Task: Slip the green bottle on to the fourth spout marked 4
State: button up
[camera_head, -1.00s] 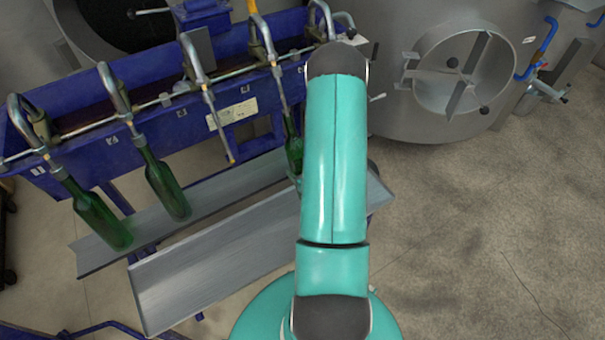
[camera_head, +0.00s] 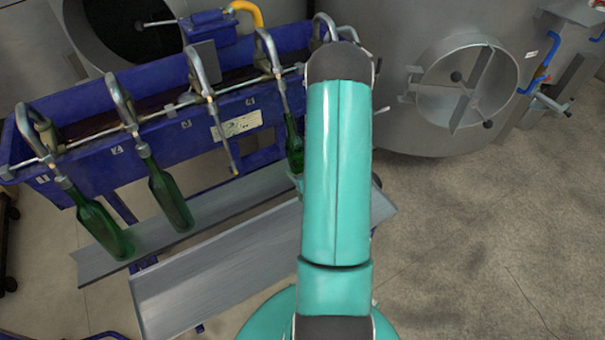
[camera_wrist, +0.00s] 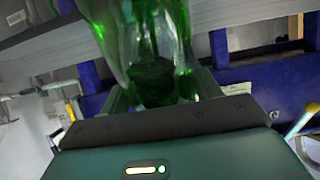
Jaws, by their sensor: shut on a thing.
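The green bottle (camera_head: 293,145) is upright or slightly tilted, its neck at the lower end of the fourth spout (camera_head: 279,92) from the left. The spout's tube seems to run into the mouth, but how deep I cannot tell. My arm covers part of the bottle's right side. In the wrist view the same bottle (camera_wrist: 158,45) fills the space between the jaws of my gripper (camera_wrist: 160,88), which is shut on it. In the head view the gripper is mostly hidden behind my arm.
Green bottles hang on the first (camera_head: 105,228) and second (camera_head: 168,195) spouts. The third spout (camera_head: 222,130) is bare. A grey slanted rail (camera_head: 225,200) runs below the spouts on the blue filler (camera_head: 80,165). A steel tank (camera_head: 440,90) stands right; floor there is clear.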

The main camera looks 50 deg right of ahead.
jog(key=shift+w+d+r, duration=0.15)
jog(key=shift+w+r, duration=0.25)
jog(key=shift+r, duration=0.55)
jog(key=shift+w+d+r, duration=0.1)
jog(key=shift+w+r, duration=0.35)
jog(key=shift+r, duration=0.45)
jog(key=shift+w+d+r, duration=0.15)
jog(key=shift+w+r, duration=0.25)
jog(key=shift+r, duration=0.55)
jog(key=shift+w+d+f+t+h, duration=0.15)
jog(key=shift+w+d+f+t, duration=0.15)
jog(key=shift+w+f, duration=0.3)
jog(key=shift+w+d+f+t+h, duration=0.15)
jog(key=shift+w+f+t, duration=0.25)
jog(key=shift+w, duration=0.35)
jog(key=shift+w+d+f+t, duration=0.15)
jog(key=shift+w+f+t, duration=0.15)
jog(key=shift+w, duration=0.25)
jog(key=shift+w+d+f+t, duration=0.2)
jog(key=shift+w+t, duration=0.1)
jog(key=shift+w, duration=0.25)
jog(key=shift+w+d+f+t, duration=0.15)
jog(key=shift+w+f+t, duration=0.15)
jog(key=shift+w, duration=0.25)
jog(key=shift+s+f, duration=0.1)
jog(key=shift+f, duration=0.8)
